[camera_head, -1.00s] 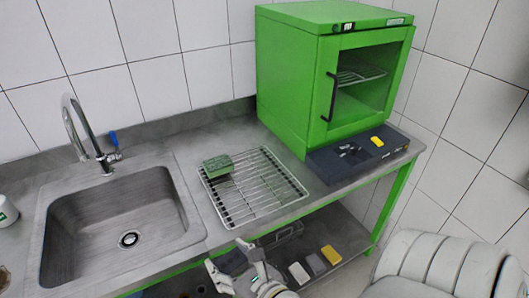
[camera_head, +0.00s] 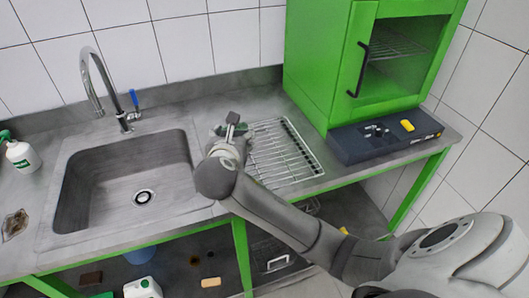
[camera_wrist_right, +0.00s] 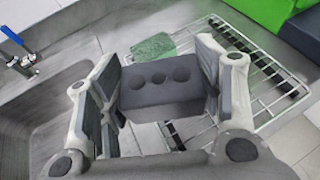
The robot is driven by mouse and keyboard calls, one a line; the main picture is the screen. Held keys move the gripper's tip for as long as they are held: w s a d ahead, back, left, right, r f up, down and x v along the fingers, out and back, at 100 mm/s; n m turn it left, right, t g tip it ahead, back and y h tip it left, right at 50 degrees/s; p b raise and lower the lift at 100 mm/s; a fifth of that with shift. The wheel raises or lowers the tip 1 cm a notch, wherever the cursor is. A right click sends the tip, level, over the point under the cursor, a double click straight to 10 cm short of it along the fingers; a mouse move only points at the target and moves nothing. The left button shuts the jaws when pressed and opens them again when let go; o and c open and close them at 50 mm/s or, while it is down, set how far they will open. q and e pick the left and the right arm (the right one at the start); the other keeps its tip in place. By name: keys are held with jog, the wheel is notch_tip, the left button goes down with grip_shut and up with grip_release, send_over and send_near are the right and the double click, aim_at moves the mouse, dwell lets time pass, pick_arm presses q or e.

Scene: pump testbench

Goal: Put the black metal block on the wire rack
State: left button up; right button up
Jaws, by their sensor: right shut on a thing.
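My right gripper (camera_head: 232,133) is shut on the black metal block (camera_wrist_right: 158,88), a dark block with round marks on its face. The block also shows in the head view (camera_head: 233,117), above the counter by the left side of the wire rack. The wire rack (camera_head: 290,160) lies flat on the counter between sink and green cabinet; it also shows in the wrist view (camera_wrist_right: 273,74). A green block (camera_wrist_right: 154,47) is at the rack's far left corner, mostly hidden behind my gripper in the head view. I cannot tell whether the held block touches anything. My left gripper is out of view.
The sink (camera_head: 185,165) with its tap lies left of the rack. The green cabinet (camera_head: 310,75) and a dark box (camera_head: 350,145) with a yellow piece stand right of it. The rack's middle and right look clear. A white bottle (camera_head: 22,155) stands far left.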

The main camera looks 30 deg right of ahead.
jog(key=shift+w+r, duration=0.2)
jog(key=shift+r, duration=0.05)
jog(key=shift+w+d+f, duration=0.1)
jog(key=shift+d, duration=0.3)
jog(key=w+d+f+p, duration=0.1)
jog(key=w+d+f, duration=0.25)
jog(key=d, duration=0.45)
send_over(264, 151)
jog(key=a, duration=0.1)
jog(key=f, duration=0.4)
jog(key=shift+s+f, duration=0.1)
jog(key=shift+s, duration=0.2)
jog(key=shift+w+d+f, duration=0.2)
jog(key=shift+d+f, duration=0.1)
jog(key=shift+f, duration=0.2)
jog(key=f, duration=0.3)
jog(key=shift+w+d+f+p, duration=0.1)
jog(key=shift+d+p, duration=0.2)
jog(key=shift+d, duration=0.05)
jog(key=shift+f, duration=0.4)
jog(key=o, duration=1.2)
jog(key=shift+f, duration=0.1)
